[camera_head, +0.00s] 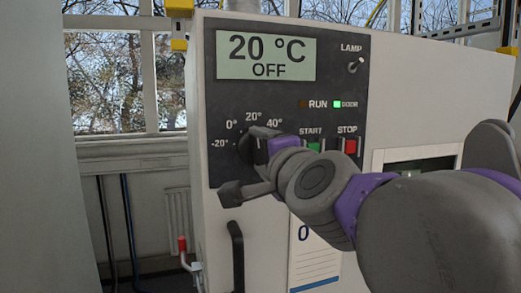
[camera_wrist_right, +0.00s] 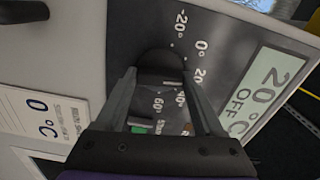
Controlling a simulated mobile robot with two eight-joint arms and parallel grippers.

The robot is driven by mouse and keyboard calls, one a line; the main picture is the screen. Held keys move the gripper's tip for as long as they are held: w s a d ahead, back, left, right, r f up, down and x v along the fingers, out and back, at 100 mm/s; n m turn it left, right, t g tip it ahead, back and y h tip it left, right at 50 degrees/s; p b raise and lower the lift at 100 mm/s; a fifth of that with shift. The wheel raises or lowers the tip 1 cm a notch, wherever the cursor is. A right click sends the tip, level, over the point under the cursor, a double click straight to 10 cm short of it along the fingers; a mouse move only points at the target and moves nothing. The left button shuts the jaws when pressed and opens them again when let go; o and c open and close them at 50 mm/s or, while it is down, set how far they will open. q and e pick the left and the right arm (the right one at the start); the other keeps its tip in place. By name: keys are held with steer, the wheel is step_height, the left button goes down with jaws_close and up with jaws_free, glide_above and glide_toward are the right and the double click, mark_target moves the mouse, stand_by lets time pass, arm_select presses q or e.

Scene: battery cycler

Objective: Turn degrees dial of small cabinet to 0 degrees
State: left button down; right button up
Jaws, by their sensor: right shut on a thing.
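The small cabinet (camera_head: 440,90) is white with a dark control panel (camera_head: 340,85). Its degrees dial (camera_head: 243,148) is a black round knob with marks from -20° upwards around it. In the wrist view the dial (camera_wrist_right: 160,62) sits between the fingertips of my right gripper (camera_wrist_right: 160,80). My right gripper (camera_head: 250,152) is shut on the dial and covers much of it in the head view. I cannot tell for sure which mark the dial points at. The display (camera_head: 266,57) reads 20 °C and OFF. My left gripper is not in view.
A green START button (camera_head: 313,147) and red STOP button (camera_head: 349,147) are right of the dial. A LAMP switch (camera_head: 355,65) is above. A card (camera_wrist_right: 38,108) shows 0 °C. A black handle (camera_head: 237,257) is below the panel.

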steer(key=n, duration=0.3)
steer(key=shift+n, duration=1.5)
steer(key=o, duration=1.4)
